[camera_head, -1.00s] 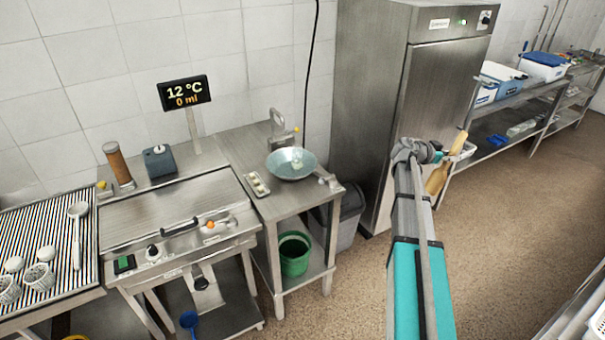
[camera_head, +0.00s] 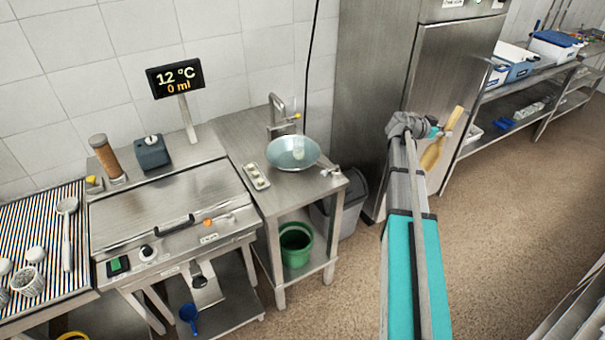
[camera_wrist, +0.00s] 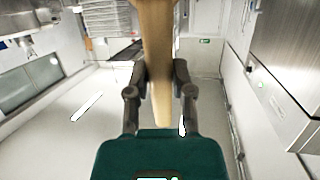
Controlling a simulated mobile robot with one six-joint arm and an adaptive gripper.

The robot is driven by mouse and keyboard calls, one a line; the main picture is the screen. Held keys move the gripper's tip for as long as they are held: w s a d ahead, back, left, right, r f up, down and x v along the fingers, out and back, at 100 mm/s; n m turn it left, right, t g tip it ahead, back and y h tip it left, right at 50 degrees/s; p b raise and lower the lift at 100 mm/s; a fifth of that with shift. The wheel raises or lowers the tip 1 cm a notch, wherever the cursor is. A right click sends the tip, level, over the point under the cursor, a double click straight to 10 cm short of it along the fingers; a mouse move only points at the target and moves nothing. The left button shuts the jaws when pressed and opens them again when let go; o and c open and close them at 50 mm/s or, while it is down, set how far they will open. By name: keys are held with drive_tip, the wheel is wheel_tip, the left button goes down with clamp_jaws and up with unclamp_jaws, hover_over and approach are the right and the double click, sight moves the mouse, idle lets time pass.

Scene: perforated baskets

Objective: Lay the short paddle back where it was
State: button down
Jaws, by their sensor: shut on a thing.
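The wooden short paddle (camera_head: 434,152) is held up in the air in front of the tall steel cabinet. It also shows in the wrist view (camera_wrist: 156,50), running from the top edge down between the two fingers. My gripper (camera_wrist: 158,95) is shut on the paddle, one finger on each side of it. In the head view my gripper (camera_head: 438,130) is at the far end of my arm, with the paddle's wide end hanging down. The part of the paddle above the wrist view's top edge is out of that picture.
A steel cabinet (camera_head: 455,80) stands behind the paddle. Shelving (camera_head: 560,75) with bins is at the right. A small table (camera_head: 262,200) carries a blue-grey bowl (camera_head: 280,155); a green bucket (camera_head: 295,250) sits below.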

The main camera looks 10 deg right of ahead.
drive_tip(key=shift+d+f, duration=0.1)
drive_tip(key=shift+d, duration=0.05)
drive_tip(key=shift+f, duration=0.1)
drive_tip(key=w+a+f+y+b, duration=0.2)
drive_tip(key=w+a+f+y, duration=0.25)
drive_tip(key=a+f, duration=0.5)
drive_tip(key=n+g+y+b, duration=0.1)
drive_tip(key=n+y+b, duration=0.25)
drive_tip(key=y, duration=0.65)
hover_over(301, 192)
drive_tip(key=d, duration=0.1)
drive_tip(key=shift+m, duration=0.45)
wheel_tip(301, 192, down, 10)
drive_tip(key=shift+s+f+b, duration=0.1)
drive_tip(key=shift+f+b, duration=0.05)
drive_tip(key=shift+b, duration=0.3)
drive_tip(key=shift+a+g, duration=0.3)
drive_tip(key=shift+a, duration=0.25)
drive_tip(key=shift+f, duration=0.15)
drive_tip(key=shift+f+b, duration=2.8)
drive_tip(key=shift+b, duration=0.1)
